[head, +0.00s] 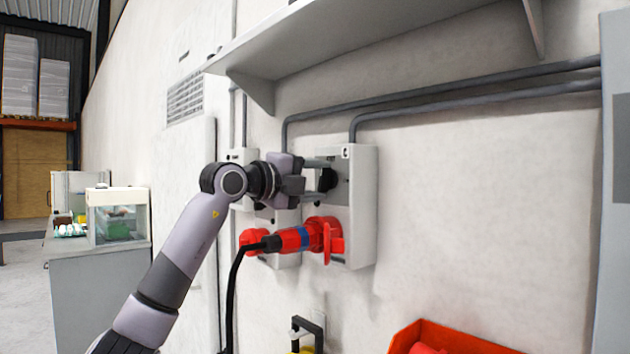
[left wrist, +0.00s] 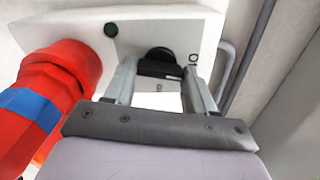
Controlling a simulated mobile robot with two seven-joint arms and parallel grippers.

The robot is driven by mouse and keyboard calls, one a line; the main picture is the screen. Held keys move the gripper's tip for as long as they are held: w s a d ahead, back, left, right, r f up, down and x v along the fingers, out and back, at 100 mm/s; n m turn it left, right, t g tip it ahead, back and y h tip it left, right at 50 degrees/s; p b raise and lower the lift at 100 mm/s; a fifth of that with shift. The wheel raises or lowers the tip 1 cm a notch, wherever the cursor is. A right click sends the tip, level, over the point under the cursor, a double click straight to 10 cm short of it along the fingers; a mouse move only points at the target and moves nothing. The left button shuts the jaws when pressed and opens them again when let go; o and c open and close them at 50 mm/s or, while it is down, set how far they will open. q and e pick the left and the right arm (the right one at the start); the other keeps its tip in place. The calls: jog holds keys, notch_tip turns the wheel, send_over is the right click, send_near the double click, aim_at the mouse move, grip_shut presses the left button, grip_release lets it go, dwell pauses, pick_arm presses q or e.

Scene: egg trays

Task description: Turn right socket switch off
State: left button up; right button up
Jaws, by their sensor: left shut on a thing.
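The right socket box (head: 362,195) is a grey-white box on the wall, with a red plug (head: 305,237) in its lower part. Its black rotary switch (head: 327,179) sits on the upper front. My left gripper (head: 312,178) reaches to this switch from the left. In the left wrist view the two fingers (left wrist: 160,82) stand on either side of the black switch (left wrist: 160,62), shut on it. The red plug (left wrist: 60,85) is at the left there. Part of the switch is hidden by the fingers. My right gripper is not in view.
A left socket box (head: 285,217) with a red socket stands behind my arm. A shelf (head: 350,30) juts out above, and grey conduits run along the wall. A black cable (head: 232,300) hangs from the plug. A red bin (head: 455,338) is at the bottom.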

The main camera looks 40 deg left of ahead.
pick_arm(q)
jog(key=shift+n, duration=1.1)
jog(key=o, duration=1)
jog(key=shift+o, duration=0.2)
jog(key=shift+s, duration=0.25)
jog(key=s, duration=0.2)
jog(key=s+b, duration=0.1)
jog(key=s, duration=0.1)
jog(key=s+b, duration=0.1)
jog(key=s, duration=0.1)
jog(key=shift+a+f, duration=0.1)
jog(key=shift+a, duration=0.25)
jog(key=shift+s, duration=0.35)
